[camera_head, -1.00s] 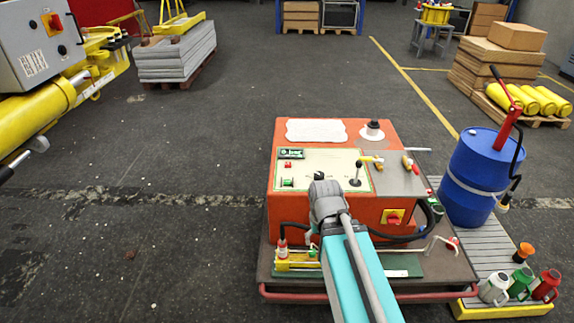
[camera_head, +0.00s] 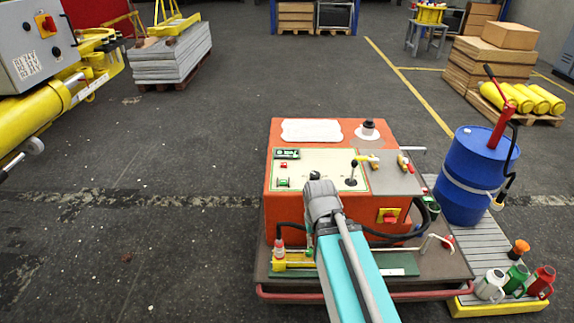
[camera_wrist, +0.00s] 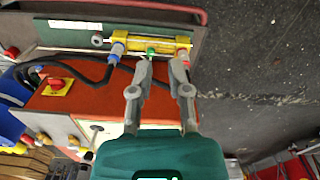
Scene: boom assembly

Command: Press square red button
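The square red button (camera_head: 283,165) is a small red square on the pale control panel (camera_head: 325,160) atop the orange box, above a green button (camera_head: 283,182). My gripper (camera_head: 315,176) is just right of and in front of the two buttons in the head view, above the box's front edge. In the wrist view my gripper (camera_wrist: 162,62) has its two fingers apart, with nothing held between them. The red button cannot be made out there; my gripper covers much of the panel.
A black lever (camera_head: 352,181) stands on the panel to the right. A red-and-yellow switch (camera_head: 388,215) is on the box's front, with dark hoses (camera_head: 400,236) below. A blue barrel (camera_head: 474,180) stands right of the box.

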